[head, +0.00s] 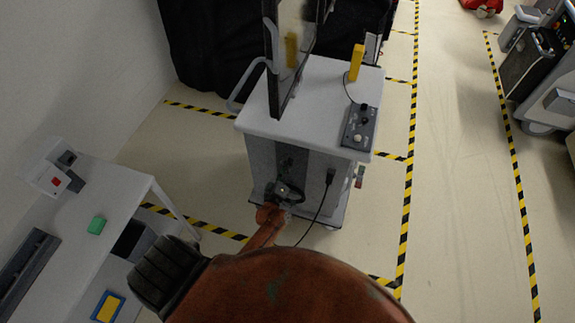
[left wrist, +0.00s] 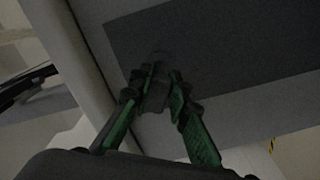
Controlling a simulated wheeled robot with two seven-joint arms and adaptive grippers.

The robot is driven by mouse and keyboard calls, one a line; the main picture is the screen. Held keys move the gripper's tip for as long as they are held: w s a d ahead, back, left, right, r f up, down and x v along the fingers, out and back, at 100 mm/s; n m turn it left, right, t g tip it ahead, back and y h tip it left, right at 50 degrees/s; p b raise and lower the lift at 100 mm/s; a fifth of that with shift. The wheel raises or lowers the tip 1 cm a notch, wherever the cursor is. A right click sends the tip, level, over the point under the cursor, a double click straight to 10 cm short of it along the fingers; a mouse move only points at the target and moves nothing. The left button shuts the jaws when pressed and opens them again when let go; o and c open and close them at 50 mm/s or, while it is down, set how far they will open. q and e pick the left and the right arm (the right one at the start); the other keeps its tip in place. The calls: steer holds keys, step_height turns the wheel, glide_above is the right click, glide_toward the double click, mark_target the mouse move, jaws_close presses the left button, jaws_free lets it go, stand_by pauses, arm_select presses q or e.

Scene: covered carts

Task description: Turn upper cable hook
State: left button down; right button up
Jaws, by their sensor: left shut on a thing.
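A white and grey cart (head: 318,90) stands in the middle of the head view, with a dark panel on the side facing me. My left gripper (head: 286,193) is at the lower part of that panel. In the left wrist view, my left gripper (left wrist: 156,88) has its green and black fingers shut on a small dark hook (left wrist: 156,97) against the dark grey panel (left wrist: 220,50). A small dark fitting (head: 287,163) shows on the panel above the gripper in the head view. I cannot tell clearly which hook is held. My right gripper is not in view.
A black cable (head: 319,214) hangs from a plug on the cart, right of my gripper. A white table (head: 120,182) stands left.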

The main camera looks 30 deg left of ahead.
arm_select(q)
steer(key=m, duration=0.3)
steer(key=shift+d, duration=0.1)
steer(key=m+p, duration=0.1)
steer(key=m, duration=0.2)
steer(key=shift+f, duration=0.1)
steer(key=m, duration=0.5)
steer(key=shift+m, duration=0.4)
steer(key=c, duration=1.8)
jaws_free()
